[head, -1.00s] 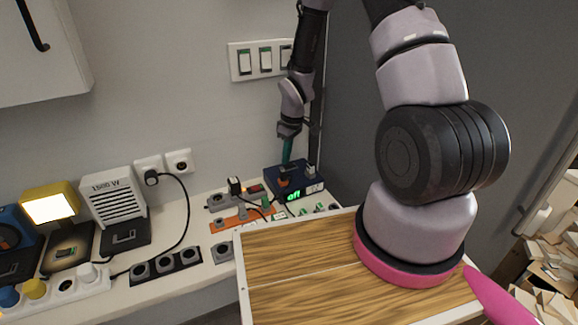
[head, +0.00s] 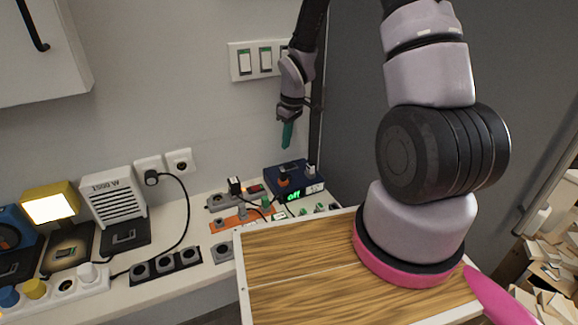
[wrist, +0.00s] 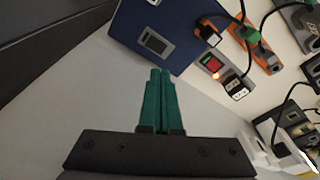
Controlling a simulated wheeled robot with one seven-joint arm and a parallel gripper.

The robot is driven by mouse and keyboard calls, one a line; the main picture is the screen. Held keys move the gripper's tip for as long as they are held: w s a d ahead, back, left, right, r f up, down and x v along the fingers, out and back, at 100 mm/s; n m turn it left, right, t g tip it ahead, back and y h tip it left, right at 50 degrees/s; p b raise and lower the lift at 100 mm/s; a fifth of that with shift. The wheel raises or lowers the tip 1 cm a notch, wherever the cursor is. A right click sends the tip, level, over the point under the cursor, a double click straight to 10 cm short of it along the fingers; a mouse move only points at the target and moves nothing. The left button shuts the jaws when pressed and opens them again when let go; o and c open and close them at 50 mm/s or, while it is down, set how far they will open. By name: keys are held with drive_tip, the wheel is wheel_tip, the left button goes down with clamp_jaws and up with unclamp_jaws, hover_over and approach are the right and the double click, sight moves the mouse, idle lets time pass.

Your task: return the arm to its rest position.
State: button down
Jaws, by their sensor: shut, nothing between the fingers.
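My gripper (head: 287,135) has green fingers and hangs from my arm in front of the back wall, pointing down. It is above the dark blue box with the green lit display (head: 293,194), with a gap between. In the wrist view the green fingers (wrist: 160,98) lie together with nothing between them. The blue box (wrist: 178,45) shows beyond the fingertips there.
A wall switch panel (head: 245,61) is just left of my gripper. Plugs, cables and an orange power strip (head: 235,222) lie on the white counter. A white heater (head: 113,199) and a lit yellow lamp (head: 50,205) stand at the left.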

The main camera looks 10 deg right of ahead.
drive_tip(key=shift+r, duration=0.1)
drive_tip(key=s+d+r+m+t, duration=0.1)
drive_tip(key=s+d+r+m, duration=0.15)
drive_tip(key=r, duration=0.85)
drive_tip(key=s+d+r+m+t, duration=0.2)
drive_tip(key=s+r+m, duration=0.1)
drive_tip(key=r, duration=0.8)
drive_tip(key=s+d+r+m+t, duration=0.1)
drive_tip(key=s+r+m, duration=0.6)
drive_tip(key=s+r, duration=0.7)
drive_tip(key=s+t, duration=0.1)
drive_tip(key=s, duration=0.1)
drive_tip(key=shift+s+r+t+y, duration=0.2)
drive_tip(key=shift+s+t+y, duration=0.1)
drive_tip(key=shift+t+y, duration=0.1)
